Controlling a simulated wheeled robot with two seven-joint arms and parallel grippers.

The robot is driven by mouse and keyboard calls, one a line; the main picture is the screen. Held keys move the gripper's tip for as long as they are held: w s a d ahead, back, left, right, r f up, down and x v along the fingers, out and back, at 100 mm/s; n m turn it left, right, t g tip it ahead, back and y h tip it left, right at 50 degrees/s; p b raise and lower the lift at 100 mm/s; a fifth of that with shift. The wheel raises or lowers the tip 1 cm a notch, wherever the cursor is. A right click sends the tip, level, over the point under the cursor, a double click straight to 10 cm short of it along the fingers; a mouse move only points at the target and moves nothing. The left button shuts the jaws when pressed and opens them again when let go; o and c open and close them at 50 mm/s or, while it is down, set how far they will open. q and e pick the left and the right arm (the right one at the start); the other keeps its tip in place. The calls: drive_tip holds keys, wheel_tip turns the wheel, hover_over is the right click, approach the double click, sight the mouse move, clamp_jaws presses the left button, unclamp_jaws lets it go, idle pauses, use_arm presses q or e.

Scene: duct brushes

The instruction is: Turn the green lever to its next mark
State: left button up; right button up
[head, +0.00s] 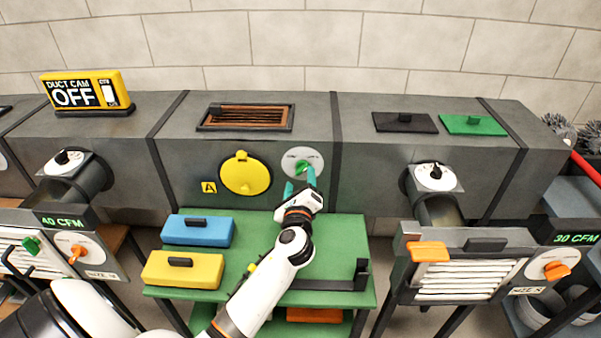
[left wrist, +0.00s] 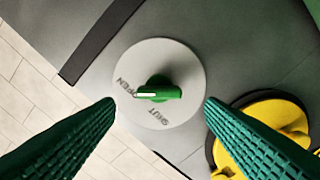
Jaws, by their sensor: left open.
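The green lever (head: 301,166) sits on a pale round dial (head: 314,156) on the front of the grey duct. In the left wrist view the lever (left wrist: 160,92) lies nearly level, its white-lined end toward the left. The dial (left wrist: 185,62) there carries the words OPEN and SHUT, and the white line points closest to OPEN. My left gripper (head: 300,184) is open in front of the dial. In the left wrist view its green fingers (left wrist: 160,112) stand on either side of the lever, apart from it. My right gripper is not in view.
A yellow round cover (head: 245,175) is beside the dial. Blue (head: 197,231) and yellow (head: 182,270) boxes stand on the green table (head: 340,240) below. Side units carry orange knobs (head: 556,270), and the left one also a green handle (head: 32,245).

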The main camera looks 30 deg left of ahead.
sight(300, 171)
use_arm(q)
drive_tip(key=x, duration=0.3)
drive_tip(key=shift+a, duration=0.1)
drive_tip(key=shift+w+a, duration=0.1)
drive_tip(key=shift+w, duration=0.1)
drive_tip(key=c, duration=1)
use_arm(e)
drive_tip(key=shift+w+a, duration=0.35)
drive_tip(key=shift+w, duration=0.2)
